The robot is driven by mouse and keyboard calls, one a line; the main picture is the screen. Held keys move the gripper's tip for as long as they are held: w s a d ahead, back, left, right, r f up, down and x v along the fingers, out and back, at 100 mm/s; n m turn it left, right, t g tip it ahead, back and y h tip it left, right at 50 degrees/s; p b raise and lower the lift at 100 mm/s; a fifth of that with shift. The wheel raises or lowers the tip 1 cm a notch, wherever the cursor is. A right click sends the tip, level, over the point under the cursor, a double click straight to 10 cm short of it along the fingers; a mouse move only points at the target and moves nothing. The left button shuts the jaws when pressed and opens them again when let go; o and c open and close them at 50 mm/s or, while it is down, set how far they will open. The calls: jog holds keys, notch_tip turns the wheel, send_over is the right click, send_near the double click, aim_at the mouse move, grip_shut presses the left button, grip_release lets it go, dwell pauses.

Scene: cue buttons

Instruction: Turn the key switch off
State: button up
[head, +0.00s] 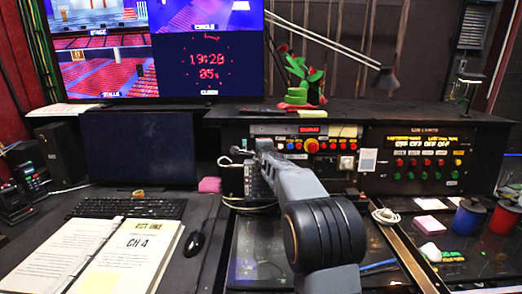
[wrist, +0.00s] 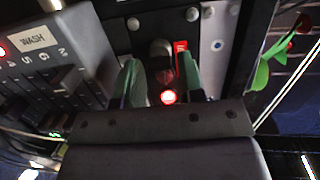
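In the wrist view, a dark rounded knob that looks like the key switch (wrist: 160,52) sits on the panel, with a small red label beside it. Its setting is too dark and blurred to read. My gripper (wrist: 162,80) is open, with one green-grey finger on each side below the knob. I cannot tell whether either finger touches it. A red lamp (wrist: 168,97) glows between the fingers. In the head view my arm reaches to the left part of the button panel (head: 345,146) and hides the switch and the fingertips.
A grey fader box marked WASH (wrist: 45,50) stands close left of my gripper in the wrist view. In the head view, a red-green plant-like object (head: 300,80) and a desk lamp (head: 385,78) stand above the panel. A keyboard (head: 125,208) and open binder (head: 100,255) lie left.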

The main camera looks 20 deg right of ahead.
jog(key=shift+o, duration=1.2)
jog(key=shift+s, duration=0.1)
jog(key=b+v, duration=0.1)
jog(key=v, duration=1.2)
jog(key=shift+s+b, duration=0.3)
jog(key=shift+a+r, duration=0.1)
jog(key=shift+r, duration=0.05)
